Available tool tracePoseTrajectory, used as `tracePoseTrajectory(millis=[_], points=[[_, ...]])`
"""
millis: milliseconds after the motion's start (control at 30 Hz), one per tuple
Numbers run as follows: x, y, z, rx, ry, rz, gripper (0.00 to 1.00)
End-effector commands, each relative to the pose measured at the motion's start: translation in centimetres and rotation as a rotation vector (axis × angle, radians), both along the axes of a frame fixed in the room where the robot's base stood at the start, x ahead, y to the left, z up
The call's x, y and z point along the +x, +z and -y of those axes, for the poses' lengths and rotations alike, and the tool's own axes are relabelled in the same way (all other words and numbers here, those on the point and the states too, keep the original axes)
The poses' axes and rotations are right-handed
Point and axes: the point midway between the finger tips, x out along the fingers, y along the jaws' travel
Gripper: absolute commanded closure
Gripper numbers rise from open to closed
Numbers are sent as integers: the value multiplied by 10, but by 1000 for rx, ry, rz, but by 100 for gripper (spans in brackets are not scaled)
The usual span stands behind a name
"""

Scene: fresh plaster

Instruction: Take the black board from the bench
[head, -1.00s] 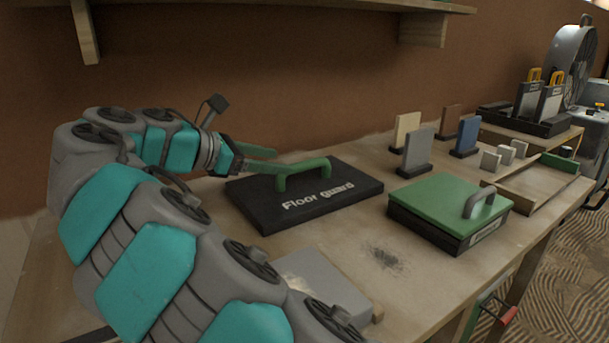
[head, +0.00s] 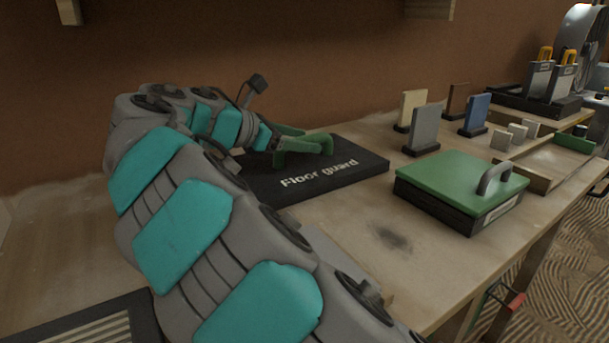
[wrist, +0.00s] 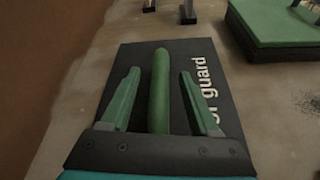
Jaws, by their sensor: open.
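The black board (head: 352,165), lettered "Floor guard", lies flat on the bench (head: 420,265) near the wall. A green handle (head: 326,143) stands on its top. My gripper (head: 300,140) is at this handle, reaching over the board from the left. In the wrist view my gripper (wrist: 159,74) is open, with one green finger on each side of the green handle (wrist: 161,85). Gaps show between the fingers and the handle. The board also shows in the wrist view (wrist: 205,55). My arm hides the board's left part in the head view.
A green-topped box (head: 455,180) with a grey handle stands right of the board. Several small upright panels (head: 424,128) stand behind it. A dark-framed slatted item (head: 85,330) lies at the lower left. A shelf bracket (head: 430,8) hangs above. Bare bench lies in front of the board.

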Motion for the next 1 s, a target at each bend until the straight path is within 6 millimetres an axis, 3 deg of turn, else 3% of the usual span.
tracePoseTrajectory(millis=[233, 800, 1000], points=[[2, 0, 2, -1, 1, 1, 38], [2, 0, 2, -1, 1, 1, 100], [2, 0, 2, -1, 1, 1, 100]])
